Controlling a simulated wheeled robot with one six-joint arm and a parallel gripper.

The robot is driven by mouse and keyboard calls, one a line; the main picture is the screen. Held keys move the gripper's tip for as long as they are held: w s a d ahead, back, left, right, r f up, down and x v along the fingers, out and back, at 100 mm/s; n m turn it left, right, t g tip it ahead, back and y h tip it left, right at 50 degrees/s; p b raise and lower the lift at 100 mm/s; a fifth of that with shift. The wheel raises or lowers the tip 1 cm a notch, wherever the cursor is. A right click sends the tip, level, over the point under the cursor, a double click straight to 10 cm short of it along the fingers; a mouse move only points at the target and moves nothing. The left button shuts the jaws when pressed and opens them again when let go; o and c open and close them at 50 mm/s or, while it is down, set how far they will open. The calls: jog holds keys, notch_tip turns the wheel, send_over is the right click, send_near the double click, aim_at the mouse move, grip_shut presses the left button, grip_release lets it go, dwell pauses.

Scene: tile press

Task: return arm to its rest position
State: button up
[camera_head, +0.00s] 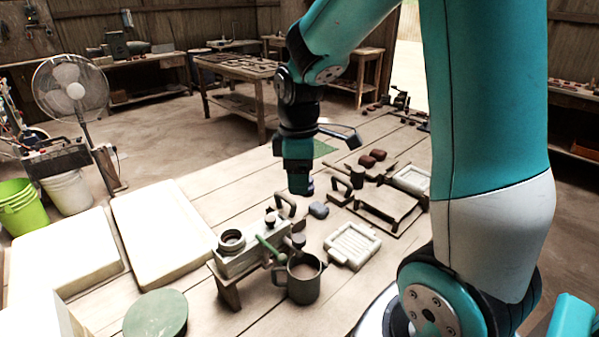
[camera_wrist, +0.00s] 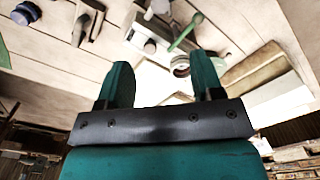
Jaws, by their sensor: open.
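My gripper (camera_head: 300,190) hangs from my teal arm above the wooden table (camera_head: 225,205), pointing down. In the wrist view my gripper (camera_wrist: 165,85) shows two teal fingers standing apart with nothing between them. A small dark blue-grey lump (camera_head: 318,210) lies on the table just right of and below the gripper in the head view. A tile press with a grey block and green-handled lever (camera_head: 238,258) stands in front of the gripper; it also shows in the wrist view (camera_wrist: 150,42), beyond the fingers. Part of the table is hidden behind my arm.
A dark mug (camera_head: 304,283) stands beside the press, near a white ribbed tray (camera_head: 352,245). A low wooden stand (camera_head: 387,207) is to the right. Large pale trays (camera_head: 160,232) and a round green disc (camera_head: 156,313) lie left. A fan (camera_head: 72,90) stands beyond the table.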

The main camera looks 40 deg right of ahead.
jog(key=shift+r, duration=0.2)
dwell(0.4)
jog(key=s+a+r+m+y, duration=0.1)
jog(key=s+a+r+y, duration=0.1)
jog(key=s+a, duration=0.6)
jog(key=s+a+r+m+y, duration=0.1)
jog(key=s+a+r, duration=0.3)
jog(key=s+a, duration=0.4)
jog(key=a+y, duration=0.1)
jog(key=a, duration=0.3)
jog(key=shift+a, duration=0.4)
